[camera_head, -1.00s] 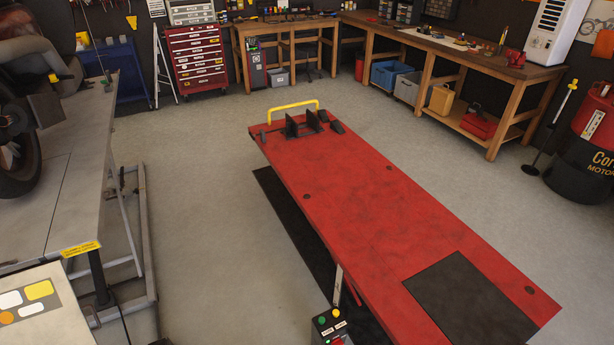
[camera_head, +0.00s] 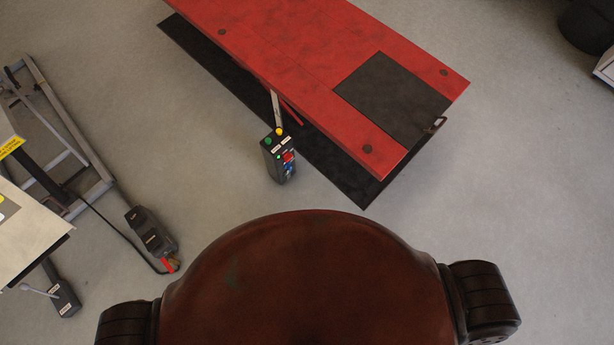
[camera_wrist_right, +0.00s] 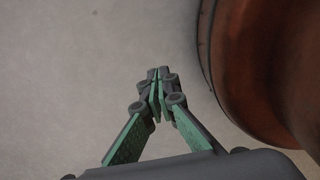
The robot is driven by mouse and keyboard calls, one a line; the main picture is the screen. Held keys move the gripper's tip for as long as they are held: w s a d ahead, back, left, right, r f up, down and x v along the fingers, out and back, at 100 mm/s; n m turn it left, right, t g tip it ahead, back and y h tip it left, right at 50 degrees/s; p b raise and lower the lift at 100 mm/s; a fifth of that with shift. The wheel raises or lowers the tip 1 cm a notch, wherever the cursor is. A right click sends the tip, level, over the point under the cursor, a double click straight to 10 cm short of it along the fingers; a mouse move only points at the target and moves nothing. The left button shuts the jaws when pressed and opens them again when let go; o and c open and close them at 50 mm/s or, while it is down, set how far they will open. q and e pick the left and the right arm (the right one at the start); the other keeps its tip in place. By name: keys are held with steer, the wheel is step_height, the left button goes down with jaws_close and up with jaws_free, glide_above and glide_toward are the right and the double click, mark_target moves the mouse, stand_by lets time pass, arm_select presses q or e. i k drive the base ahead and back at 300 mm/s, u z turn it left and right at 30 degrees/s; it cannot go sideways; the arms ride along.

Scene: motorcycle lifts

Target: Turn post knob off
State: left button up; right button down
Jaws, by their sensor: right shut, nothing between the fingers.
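A small dark control post (camera_head: 279,158) stands on the floor beside the red lift in the head view. Its top has a green and a yellow button, and its front has a red part (camera_head: 288,157) with small blue and white parts below it. Which of these is the knob, and how it is set, is too small to tell. My right gripper (camera_wrist_right: 157,78) shows only in the right wrist view. It is shut and empty above bare grey floor, beside my own brown-red body. The post is not in that view. My left gripper is not in view.
The red lift platform (camera_head: 300,55) with a black plate (camera_head: 393,98) lies behind the post, over a black mat (camera_head: 345,180). At the left are a grey lift frame (camera_head: 50,110) and a dark pedal box (camera_head: 151,232) with a cable. Bare floor lies around the post's front.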

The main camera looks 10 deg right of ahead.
mark_target(287, 156)
steer(key=z, duration=0.05)
steer(key=k, duration=0.9)
steer(key=u, duration=0.7)
